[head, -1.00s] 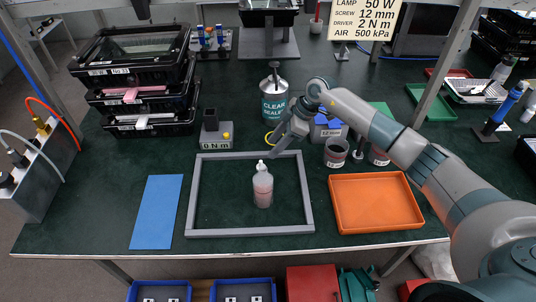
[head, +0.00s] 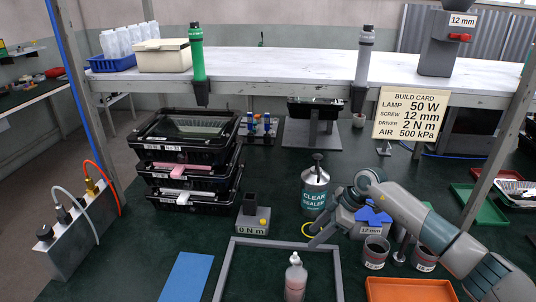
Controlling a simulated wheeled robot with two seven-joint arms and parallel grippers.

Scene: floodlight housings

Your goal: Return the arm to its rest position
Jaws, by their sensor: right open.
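My right arm (head: 440,228) comes in from the lower right and bends over the bench near the clear sealer can. My left gripper is out of view.
A bottle (head: 295,280) stands inside a grey frame (head: 224,270). Black housings (head: 185,137) are stacked left. A shelf (head: 280,72) spans the back.

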